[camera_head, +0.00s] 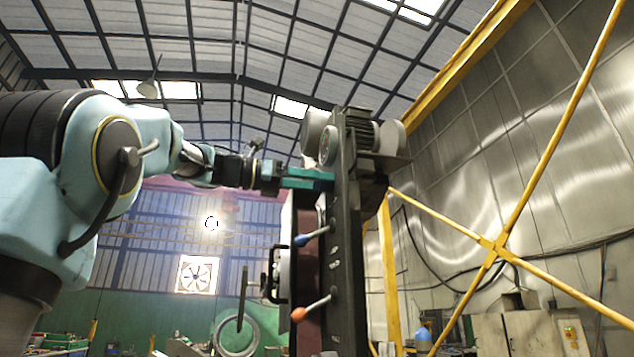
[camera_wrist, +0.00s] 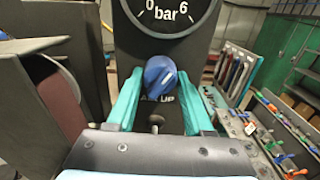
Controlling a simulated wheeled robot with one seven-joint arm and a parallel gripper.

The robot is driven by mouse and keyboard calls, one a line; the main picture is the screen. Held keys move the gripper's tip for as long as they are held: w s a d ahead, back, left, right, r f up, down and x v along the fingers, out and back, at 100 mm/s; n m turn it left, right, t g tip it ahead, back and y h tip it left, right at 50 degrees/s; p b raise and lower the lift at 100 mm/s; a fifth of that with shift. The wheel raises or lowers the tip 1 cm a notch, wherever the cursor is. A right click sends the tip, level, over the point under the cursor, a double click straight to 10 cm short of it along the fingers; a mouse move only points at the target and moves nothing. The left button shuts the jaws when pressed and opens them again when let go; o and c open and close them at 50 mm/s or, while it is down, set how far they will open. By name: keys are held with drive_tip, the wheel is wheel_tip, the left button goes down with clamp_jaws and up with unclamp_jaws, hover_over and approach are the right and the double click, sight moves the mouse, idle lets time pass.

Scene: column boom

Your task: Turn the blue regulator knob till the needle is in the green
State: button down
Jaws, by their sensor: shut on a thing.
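The blue regulator knob (camera_wrist: 161,76) sits just below the gauge (camera_wrist: 165,24) in the wrist view. My gripper (camera_wrist: 160,84) has a teal finger on each side of the knob and is shut on it. Only the lower gauge face shows, with "0", "bar" and "6" printed in white. The needle and the green band are out of view. In the head view my gripper (camera_head: 318,181) reaches the upper part of the dark column (camera_head: 345,250), and the knob cannot be made out there.
A blue-tipped lever (camera_head: 304,239) and an orange-tipped lever (camera_head: 300,314) stick out from the column below my gripper. A motor (camera_head: 359,130) sits at the column's top. A yellow brace (camera_head: 495,245) crosses on the right. Racks of tools (camera_wrist: 270,130) stand at right in the wrist view.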

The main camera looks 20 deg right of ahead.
drive_tip(key=m+b, duration=0.2)
drive_tip(key=m, duration=0.2)
drive_tip(key=shift+f, duration=0.1)
drive_tip(key=m+b, duration=0.2)
drive_tip(key=m, duration=0.2)
drive_tip(key=shift+m, duration=0.3)
drive_tip(key=m+b, duration=0.2)
drive_tip(key=m, duration=0.2)
drive_tip(key=shift+w, duration=0.1)
drive_tip(key=shift+m+b, duration=0.5)
drive_tip(key=shift+m, duration=1.7)
drive_tip(key=shift+r, duration=0.2)
drive_tip(key=shift+c, duration=1.5)
unclamp_jaws()
